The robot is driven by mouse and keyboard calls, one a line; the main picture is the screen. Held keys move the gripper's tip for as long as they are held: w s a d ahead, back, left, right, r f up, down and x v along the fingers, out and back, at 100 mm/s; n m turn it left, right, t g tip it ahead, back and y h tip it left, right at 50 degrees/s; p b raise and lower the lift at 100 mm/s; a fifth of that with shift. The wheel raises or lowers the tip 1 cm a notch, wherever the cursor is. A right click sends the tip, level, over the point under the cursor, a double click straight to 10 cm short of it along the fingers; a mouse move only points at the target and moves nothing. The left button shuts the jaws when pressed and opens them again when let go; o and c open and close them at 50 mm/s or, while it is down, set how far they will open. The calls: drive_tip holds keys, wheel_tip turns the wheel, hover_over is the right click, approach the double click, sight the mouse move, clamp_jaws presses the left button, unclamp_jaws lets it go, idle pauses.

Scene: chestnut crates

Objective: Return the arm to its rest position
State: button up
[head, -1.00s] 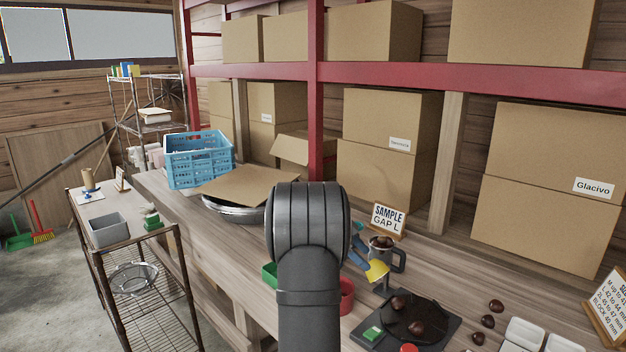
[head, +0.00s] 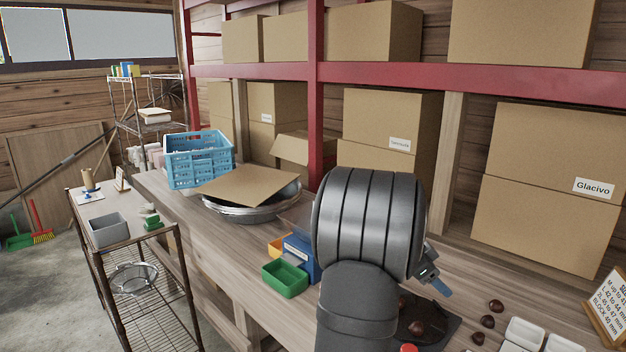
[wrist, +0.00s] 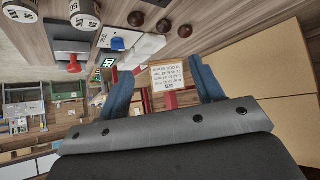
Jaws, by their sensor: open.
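My gripper (head: 436,283) shows in the head view at the right of my large dark arm link, above the workbench (head: 465,268). Only part of it shows there, with a blue fingertip. In the wrist view my gripper (wrist: 163,88) has its two blue fingers spread wide apart, with nothing held between them. A printed sign (wrist: 168,76) appears in the gap, well beyond the fingertips. My arm hides the middle of the bench in the head view.
A dark plate (head: 440,325) with chestnuts lies partly behind my arm. Loose chestnuts (head: 487,321) and white trays (head: 523,333) are to its right. A green bin (head: 285,278), metal bowl (head: 250,213) and blue crate (head: 198,160) stand left. Cardboard boxes (head: 545,225) line the back shelf.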

drive_tip(key=s+d, duration=0.6)
drive_tip(key=w+a+f, duration=0.2)
drive_tip(key=w+f, duration=0.1)
drive_tip(key=w, duration=0.1)
drive_tip(key=shift+w+f+n+t, duration=0.25)
drive_tip(key=shift+f+n+t, duration=0.05)
drive_tip(key=shift+f+n, duration=0.1)
idle(0.7)
drive_tip(key=o, duration=0.6)
drive_tip(key=shift+r, duration=0.1)
drive_tip(key=shift+o, duration=1.3)
drive_tip(key=shift+s+a+r+y, duration=0.2)
drive_tip(key=shift+a+r+y, duration=0.1)
drive_tip(key=a+r+n+g+y, duration=0.1)
drive_tip(key=a+r+n+y, duration=0.35)
drive_tip(key=a, duration=0.35)
drive_tip(key=a+r+n+g+y, duration=0.1)
drive_tip(key=a+r+n+y, duration=0.35)
drive_tip(key=a, duration=0.35)
wheel_tip(320, 180, down, 10)
drive_tip(key=a+m, duration=0.1)
drive_tip(key=shift+s+a+r+y, duration=0.25)
drive_tip(key=shift+s+y, duration=0.15)
